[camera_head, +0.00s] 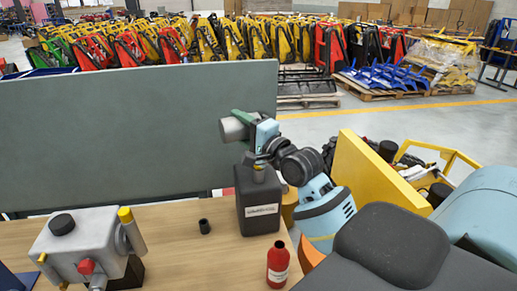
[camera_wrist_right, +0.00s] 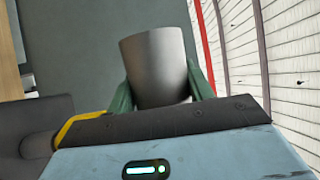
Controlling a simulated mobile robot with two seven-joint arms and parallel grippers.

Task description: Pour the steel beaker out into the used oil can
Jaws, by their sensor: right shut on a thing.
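The steel beaker (camera_head: 232,129) is a plain grey metal cylinder, tipped onto its side in the head view. My right gripper (camera_head: 243,121), with green fingers, is shut around it. In the right wrist view the beaker (camera_wrist_right: 155,66) sits between the two fingers. The used oil can (camera_head: 258,205), dark with a white label, stands upright on the bench. The beaker is above the can and slightly to its left, apart from it. Nothing is visible flowing from the beaker. My left gripper is not in view.
A small black cap-like cylinder (camera_head: 204,226) stands on the wooden bench (camera_head: 180,250) left of the can. A red bottle (camera_head: 278,265) stands in front. A grey metal housing (camera_head: 85,245) is at the left. A grey-green panel (camera_head: 120,130) rises behind the bench.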

